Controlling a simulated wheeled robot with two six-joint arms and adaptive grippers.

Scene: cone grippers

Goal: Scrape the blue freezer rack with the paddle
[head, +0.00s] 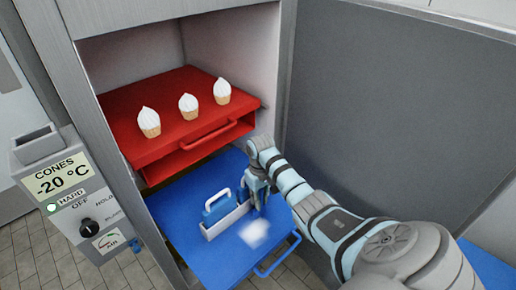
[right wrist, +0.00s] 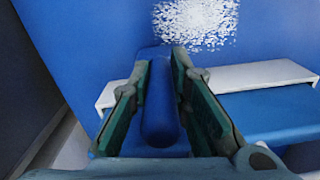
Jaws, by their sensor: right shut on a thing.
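The blue freezer rack (head: 205,265) is pulled out below the red one, with a white frost patch (head: 258,233) on its surface. The patch also shows at the top of the right wrist view (right wrist: 195,22). My right gripper (head: 259,196) is over the rack, just behind the patch. In the right wrist view it is shut on the blue handle of the paddle (right wrist: 160,108), which stands between the two fingers. The paddle's lower end is largely hidden, so I cannot tell whether it touches the rack. My left gripper is not in view.
A white holder (head: 226,222) with a blue piece (head: 217,207) with a pale handle stands left of my right gripper. The red rack (head: 150,103) above carries three white-topped cones. The freezer's grey door (head: 385,110) stands open at right. A control box (head: 75,190) is at left.

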